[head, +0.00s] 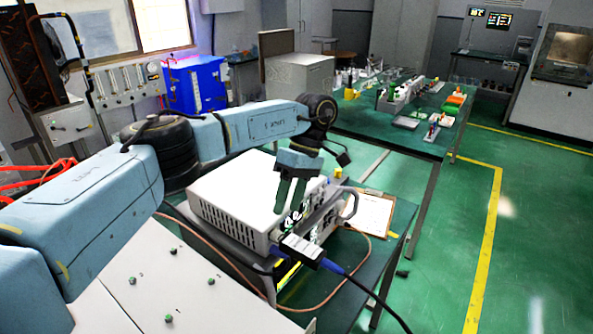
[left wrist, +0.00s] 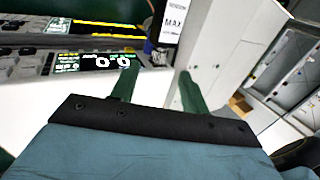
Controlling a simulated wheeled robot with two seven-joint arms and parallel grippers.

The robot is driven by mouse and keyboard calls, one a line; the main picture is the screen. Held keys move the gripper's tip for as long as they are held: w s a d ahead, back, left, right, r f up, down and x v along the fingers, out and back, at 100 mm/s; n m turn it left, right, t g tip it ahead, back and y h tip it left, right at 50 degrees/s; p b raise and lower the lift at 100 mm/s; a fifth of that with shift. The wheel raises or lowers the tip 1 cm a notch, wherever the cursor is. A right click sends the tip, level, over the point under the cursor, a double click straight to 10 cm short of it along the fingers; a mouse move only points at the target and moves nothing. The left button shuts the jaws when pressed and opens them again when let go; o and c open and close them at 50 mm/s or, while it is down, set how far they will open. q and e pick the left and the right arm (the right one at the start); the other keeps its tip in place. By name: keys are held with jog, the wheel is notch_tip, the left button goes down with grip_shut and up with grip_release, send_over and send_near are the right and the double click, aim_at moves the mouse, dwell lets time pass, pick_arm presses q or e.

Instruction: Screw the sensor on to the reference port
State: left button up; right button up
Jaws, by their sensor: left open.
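The sensor (head: 302,248) is a dark box with a white label and a blue end, with a dark cable trailing to the lower right. It sits at the front of the white generator (head: 240,200). My left gripper (head: 288,208) points down above the generator's front edge, a little behind the sensor. Its green fingers (left wrist: 157,78) are apart with nothing between them. The reference port cannot be made out. My right gripper is not in view.
The generator stands on a green-topped table (head: 392,225) beside a clipboard (head: 370,210). A brown cable loops around the front. A lit display (left wrist: 110,62) shows on an instrument. A far green bench (head: 375,125) holds many small items. Open green floor lies to the right.

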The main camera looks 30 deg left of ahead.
pick_arm(q)
jog(key=p+v, duration=0.1)
jog(key=v, duration=0.5)
jog(key=shift+r+p, duration=0.3)
jog(key=shift+r, duration=0.05)
jog(key=shift+w, duration=0.1)
